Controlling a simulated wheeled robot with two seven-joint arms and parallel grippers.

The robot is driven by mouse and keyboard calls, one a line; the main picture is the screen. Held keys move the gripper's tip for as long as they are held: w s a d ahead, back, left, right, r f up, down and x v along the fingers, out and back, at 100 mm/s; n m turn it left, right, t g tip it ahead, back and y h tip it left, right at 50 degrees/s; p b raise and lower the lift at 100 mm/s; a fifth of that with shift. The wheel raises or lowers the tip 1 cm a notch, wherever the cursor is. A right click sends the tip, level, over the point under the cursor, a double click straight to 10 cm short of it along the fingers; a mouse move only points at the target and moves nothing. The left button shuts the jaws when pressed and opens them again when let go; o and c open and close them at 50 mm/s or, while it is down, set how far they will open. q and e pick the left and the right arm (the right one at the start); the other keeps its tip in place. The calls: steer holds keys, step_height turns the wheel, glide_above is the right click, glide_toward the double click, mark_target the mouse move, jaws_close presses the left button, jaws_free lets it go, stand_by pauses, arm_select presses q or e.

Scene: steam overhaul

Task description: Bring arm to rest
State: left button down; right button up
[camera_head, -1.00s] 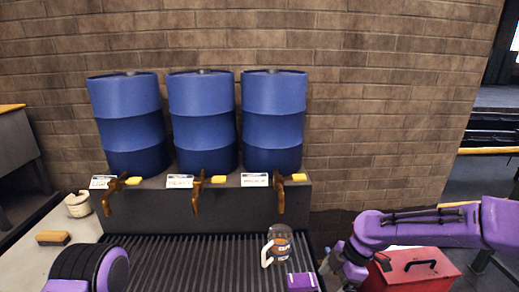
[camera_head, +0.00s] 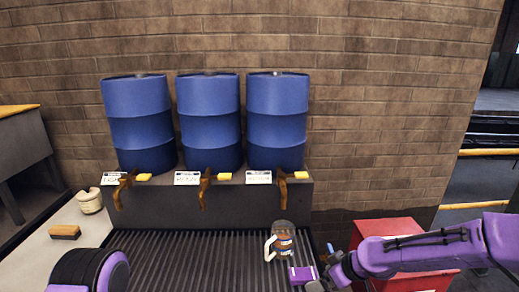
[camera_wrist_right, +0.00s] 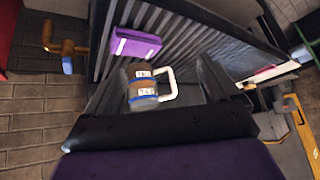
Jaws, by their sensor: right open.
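My right arm (camera_head: 430,250) comes in from the right, low in the head view. Its gripper (camera_head: 322,275) is beside the grate, right of a mug, and partly cut off by the bottom edge. In the right wrist view the gripper (camera_wrist_right: 155,82) has its fingers wide apart. The mug (camera_head: 284,240), with a white handle and a label, stands on the grate; it also shows in the right wrist view (camera_wrist_right: 143,88), beyond the fingers. Part of my left arm (camera_head: 92,270) shows at the lower left; its gripper is out of view.
A purple block (camera_head: 300,275) lies by the mug. Three blue barrels (camera_head: 140,125) with taps stand behind the ribbed grate (camera_head: 190,255). A red toolbox (camera_head: 395,228) is behind my right arm. A sponge (camera_head: 65,232) and cream pot (camera_head: 90,200) sit on the left counter.

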steer(key=s+d+f+m+t+h, duration=0.1)
steer(key=s+d+f+m+h, duration=0.1)
steer(key=s+f+m, duration=0.45)
steer(key=s+d+f+m+t+h, duration=0.1)
steer(key=s+d+f+m+h, duration=0.2)
steer(key=s+f+m, duration=0.3)
steer(key=s+d+f+m+g+h, duration=0.1)
steer(key=s+d+f, duration=0.2)
steer(key=s, duration=0.7)
steer(key=s+d+f+m+g+h, duration=0.1)
steer(key=s+d+f, duration=0.3)
steer(key=s, duration=0.6)
steer(key=shift+d+f+g+h+b, duration=0.2)
steer(key=shift+f+g+h+b, duration=0.2)
steer(key=shift+g+h, duration=0.3)
steer(key=shift+s+m, duration=0.1)
steer(key=shift+m, duration=0.15)
